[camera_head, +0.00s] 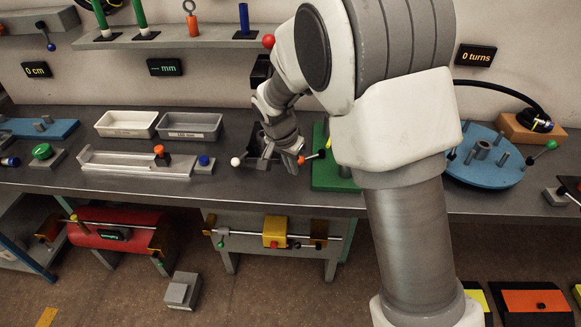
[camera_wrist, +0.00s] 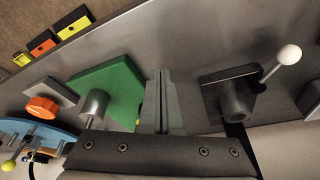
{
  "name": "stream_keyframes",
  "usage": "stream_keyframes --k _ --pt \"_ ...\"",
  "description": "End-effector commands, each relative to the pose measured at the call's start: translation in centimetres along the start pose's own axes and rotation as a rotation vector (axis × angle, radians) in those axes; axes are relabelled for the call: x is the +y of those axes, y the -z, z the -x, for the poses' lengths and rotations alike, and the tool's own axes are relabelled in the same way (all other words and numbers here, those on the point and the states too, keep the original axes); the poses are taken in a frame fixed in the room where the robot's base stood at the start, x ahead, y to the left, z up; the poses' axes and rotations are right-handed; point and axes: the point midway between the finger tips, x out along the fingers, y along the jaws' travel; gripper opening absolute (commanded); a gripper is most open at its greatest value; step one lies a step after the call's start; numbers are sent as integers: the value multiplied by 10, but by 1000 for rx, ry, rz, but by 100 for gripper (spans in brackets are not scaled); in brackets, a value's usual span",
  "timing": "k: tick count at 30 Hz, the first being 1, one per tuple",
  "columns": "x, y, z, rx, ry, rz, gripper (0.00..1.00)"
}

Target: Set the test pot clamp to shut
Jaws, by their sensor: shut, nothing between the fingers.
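No label in view names the test pot clamp. A dark block (camera_wrist: 236,90) with a round grey socket and a white-ball lever (camera_wrist: 287,57) lies at the right in the wrist view; I cannot tell whether it is the clamp. The lever's white ball (camera_head: 236,161) shows in the head view, with my gripper (camera_head: 283,163) to its right, over the bench. In the wrist view my gripper (camera_wrist: 162,78) has its fingers together and empty. It sits apart from the lever, between the dark block and a green plate (camera_wrist: 92,82) carrying a grey post. My arm hides part of this area in the head view.
An orange knob (camera_wrist: 42,107) sits beside the green plate. Two trays (camera_head: 127,122) (camera_head: 189,125) and a metal slide (camera_head: 130,165) are on the bench to the left. A blue disc with pegs (camera_head: 482,172) is at the right. A shelf (camera_head: 180,36) runs behind.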

Motion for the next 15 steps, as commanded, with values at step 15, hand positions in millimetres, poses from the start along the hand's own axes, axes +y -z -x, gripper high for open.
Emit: stream_keyframes --k 15 --pt "4 3 83 1 2 -1 0"
